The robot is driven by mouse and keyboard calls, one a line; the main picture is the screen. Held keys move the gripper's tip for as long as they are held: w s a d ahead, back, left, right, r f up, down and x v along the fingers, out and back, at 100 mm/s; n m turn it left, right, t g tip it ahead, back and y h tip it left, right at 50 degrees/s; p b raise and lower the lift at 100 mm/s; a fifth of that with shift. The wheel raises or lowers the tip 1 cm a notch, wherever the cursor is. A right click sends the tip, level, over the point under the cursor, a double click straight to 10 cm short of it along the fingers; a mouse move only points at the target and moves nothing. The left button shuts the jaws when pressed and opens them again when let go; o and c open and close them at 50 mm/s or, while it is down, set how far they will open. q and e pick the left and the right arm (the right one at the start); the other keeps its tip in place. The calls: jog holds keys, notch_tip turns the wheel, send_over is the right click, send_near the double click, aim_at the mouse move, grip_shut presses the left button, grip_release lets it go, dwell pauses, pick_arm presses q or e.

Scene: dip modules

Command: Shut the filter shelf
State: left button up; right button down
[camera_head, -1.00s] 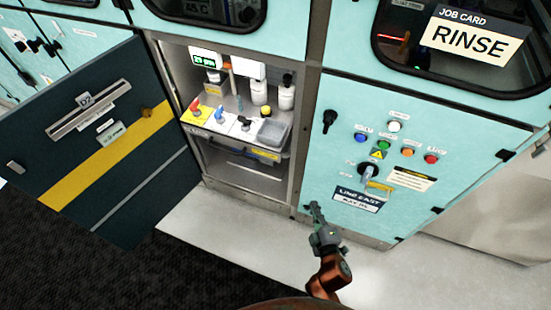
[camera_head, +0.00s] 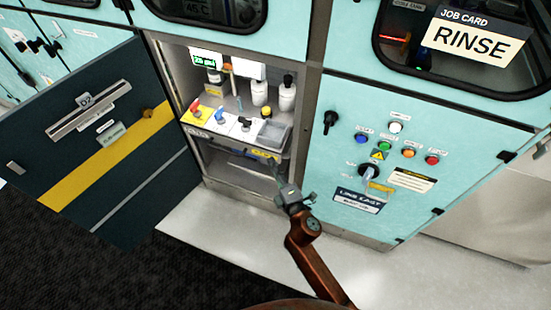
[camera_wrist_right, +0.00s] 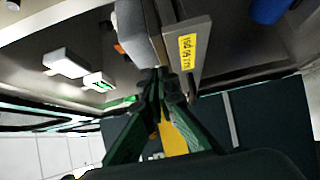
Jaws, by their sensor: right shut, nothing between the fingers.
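The filter shelf (camera_head: 231,146) sits inside the open cabinet bay in the head view, its front edge facing me. A yellow label is on that edge near its right end. My right gripper (camera_head: 276,172) is shut and empty, with its fingertips just in front of and slightly below the shelf's right end. In the right wrist view the shut fingers (camera_wrist_right: 160,80) are close to a grey edge with a yellow label (camera_wrist_right: 188,52); I cannot tell if they touch it. My left gripper is out of view.
The dark cabinet door (camera_head: 60,150) with a yellow stripe stands wide open on the left. White bottles (camera_head: 287,95) and coloured knobs are in the bay. A teal control panel (camera_head: 450,140) with buttons is on the right. The pale floor in front is clear.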

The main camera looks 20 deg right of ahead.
aim_at(281, 148)
jog(key=shift+w+d, duration=0.85)
jog(key=shift+w, duration=0.15)
jog(key=w+d, duration=0.1)
jog(key=w, duration=0.1)
jog(key=w+d, duration=0.2)
